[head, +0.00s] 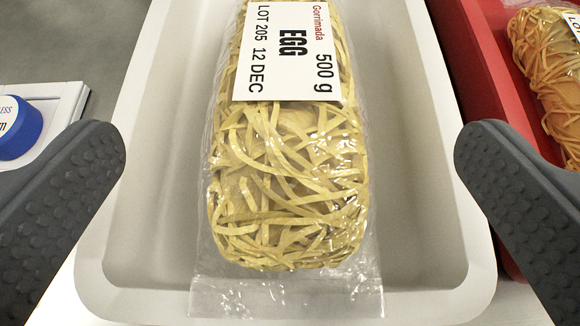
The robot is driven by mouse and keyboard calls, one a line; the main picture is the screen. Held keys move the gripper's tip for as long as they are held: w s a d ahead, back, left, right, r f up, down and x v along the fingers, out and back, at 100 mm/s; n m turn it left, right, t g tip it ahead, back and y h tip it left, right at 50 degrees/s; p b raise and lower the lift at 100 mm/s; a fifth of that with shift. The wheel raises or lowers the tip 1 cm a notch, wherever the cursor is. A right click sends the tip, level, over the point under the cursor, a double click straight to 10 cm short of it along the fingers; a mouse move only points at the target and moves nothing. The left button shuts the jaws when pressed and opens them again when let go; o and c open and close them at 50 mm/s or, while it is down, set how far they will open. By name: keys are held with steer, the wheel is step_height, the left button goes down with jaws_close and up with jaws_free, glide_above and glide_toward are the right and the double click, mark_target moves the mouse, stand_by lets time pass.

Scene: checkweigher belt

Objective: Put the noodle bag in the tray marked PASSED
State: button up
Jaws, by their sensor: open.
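The noodle bag (285,185) is a clear bag of pale yellow egg noodles with a white label reading Gorrimada EGG 500 g, LOT 205 12 DEC. It lies lengthwise inside a light grey tray (420,200), its clear end flap towards the near wall. No marking shows on the visible part of this tray, and its far end is cut off. My gripper (290,165) is open, with one dark grey finger at each side of the picture. The bag lies between the fingers in the picture, with a wide gap on each side. I cannot tell the fingers' height above it.
A red tray (470,65) stands close on the right and holds another, more orange noodle bag (552,75), partly cut off. At left, a blue round object (20,128) with a white label sits on a pale surface, partly hidden by my left finger.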

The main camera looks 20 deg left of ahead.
steer(key=shift+v, duration=1.9)
steer(key=a+r+m+t+h, duration=0.1)
steer(key=a+r, duration=0.4)
steer(key=r, duration=0.4)
steer(key=a+r+h, duration=0.1)
steer(key=a+r, duration=0.4)
steer(key=r, duration=0.4)
steer(key=s+a+r+m+t+h, duration=0.1)
steer(key=s+a+r, duration=0.3)
steer(key=a+r, duration=0.3)
steer(key=s+a+r+m+t+h, duration=0.1)
steer(key=s+a+r, duration=0.4)
steer(key=r, duration=0.5)
steer(key=a+m+t, duration=0.1)
steer(key=a, duration=0.1)
steer(key=shift+s+a, duration=0.2)
steer(key=shift+a, duration=0.1)
step_height(320, 180, up, 8)
steer(key=p, duration=0.8)
steer(key=shift+f, duration=0.2)
